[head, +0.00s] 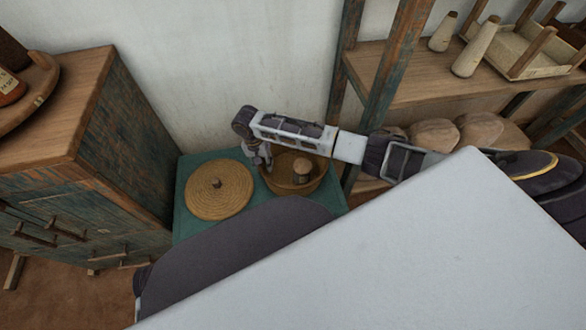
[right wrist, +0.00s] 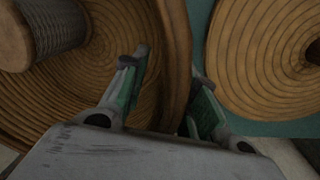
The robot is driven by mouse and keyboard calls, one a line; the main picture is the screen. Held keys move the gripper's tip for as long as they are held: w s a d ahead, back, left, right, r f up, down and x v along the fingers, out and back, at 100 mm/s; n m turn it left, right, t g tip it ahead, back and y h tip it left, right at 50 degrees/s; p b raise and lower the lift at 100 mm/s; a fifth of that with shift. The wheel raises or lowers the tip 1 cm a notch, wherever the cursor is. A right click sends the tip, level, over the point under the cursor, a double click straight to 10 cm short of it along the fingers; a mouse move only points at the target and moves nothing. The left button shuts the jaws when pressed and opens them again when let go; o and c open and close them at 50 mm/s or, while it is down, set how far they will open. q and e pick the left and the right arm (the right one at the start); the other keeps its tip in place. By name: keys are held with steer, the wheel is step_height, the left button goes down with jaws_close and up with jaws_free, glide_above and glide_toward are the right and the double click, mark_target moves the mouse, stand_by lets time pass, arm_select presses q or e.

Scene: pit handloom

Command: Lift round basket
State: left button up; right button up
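The round basket (head: 318,181) is woven and brown. It stands without its lid on a small green stand (head: 188,168), with a wooden spool (head: 302,169) inside. My right gripper (head: 257,160) points down at the basket's left rim. In the right wrist view, its fingers (right wrist: 168,85) are apart, with the basket wall (right wrist: 176,45) between them. One finger is over the basket's inside, the other outside; a gap shows beside the inner finger. The spool (right wrist: 52,30) shows at the upper left. My left gripper is not in view.
A round coiled lid (head: 218,193) with a small knob lies on the stand just left of the basket; it also shows in the right wrist view (right wrist: 265,60). A wooden cabinet (head: 110,150) stands left. A shelf rack (head: 400,75) with spools and a tray stands right. A wall is behind.

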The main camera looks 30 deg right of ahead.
jaws_close()
steer(key=shift+r, duration=0.2)
steer(key=shift+r, duration=0.2)
step_height(320, 180, up, 7)
steer(key=p, duration=0.3)
steer(key=shift+r, duration=0.2)
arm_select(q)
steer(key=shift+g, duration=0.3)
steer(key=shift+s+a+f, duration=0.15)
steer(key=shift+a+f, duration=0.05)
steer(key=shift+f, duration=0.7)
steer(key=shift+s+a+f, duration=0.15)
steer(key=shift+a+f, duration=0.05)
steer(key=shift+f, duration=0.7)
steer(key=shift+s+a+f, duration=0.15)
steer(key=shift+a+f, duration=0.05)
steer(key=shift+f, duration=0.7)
arm_select(e)
steer(key=shift+r, duration=1)
